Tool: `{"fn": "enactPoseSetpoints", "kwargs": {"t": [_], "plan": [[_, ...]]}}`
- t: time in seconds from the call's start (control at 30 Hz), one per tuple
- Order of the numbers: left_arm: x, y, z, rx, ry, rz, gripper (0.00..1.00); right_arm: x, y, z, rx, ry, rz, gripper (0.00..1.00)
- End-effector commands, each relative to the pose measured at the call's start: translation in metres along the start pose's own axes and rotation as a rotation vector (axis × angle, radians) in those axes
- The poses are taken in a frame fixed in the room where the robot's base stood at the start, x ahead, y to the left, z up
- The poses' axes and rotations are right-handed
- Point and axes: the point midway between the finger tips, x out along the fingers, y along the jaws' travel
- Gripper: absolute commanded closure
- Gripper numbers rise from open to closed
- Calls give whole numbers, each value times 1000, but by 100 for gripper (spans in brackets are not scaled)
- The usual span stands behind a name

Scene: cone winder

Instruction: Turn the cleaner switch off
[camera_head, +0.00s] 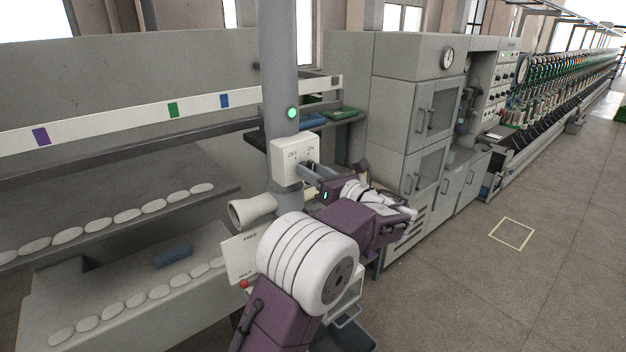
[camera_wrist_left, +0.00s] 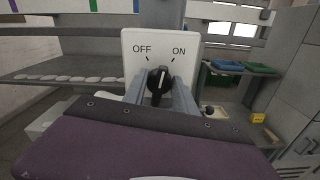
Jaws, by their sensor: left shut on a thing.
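The cleaner switch is a white box (camera_head: 291,163) with OFF and ON printed on it, fixed to a grey post. In the left wrist view, its white plate (camera_wrist_left: 162,50) shows OFF at left and ON at right, with a black knob (camera_wrist_left: 158,80) below and between the words. My left gripper (camera_wrist_left: 159,92) is shut on the knob, one grey finger on each side. In the head view, the left gripper (camera_head: 308,170) reaches the box from the right and hides the knob. The exact angle of the knob is hard to tell. My right gripper is not in view.
A green lamp (camera_head: 292,113) glows on the post above the box. Shelves with white oval pieces (camera_head: 127,216) stand at left. A FREE/HOLD panel (camera_head: 243,257) is below the box. Grey cabinets (camera_head: 428,110) stand at right, with open floor (camera_head: 480,290) in front.

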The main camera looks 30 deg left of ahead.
Motion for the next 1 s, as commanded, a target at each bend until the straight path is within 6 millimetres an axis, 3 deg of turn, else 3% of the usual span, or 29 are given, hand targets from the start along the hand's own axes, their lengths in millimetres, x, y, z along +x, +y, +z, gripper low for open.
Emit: {"fn": "enactPoseSetpoints", "kwargs": {"t": [0.03, 0.5, 1.0], "plan": [[0, -1, -6, -44, 0, 0, 100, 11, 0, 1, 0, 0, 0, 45], [0, 3, -5, -462, 0, 1, 100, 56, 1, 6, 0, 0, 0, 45], [0, 4, -4, -691, 1, 1, 100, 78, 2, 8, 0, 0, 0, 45]]}}
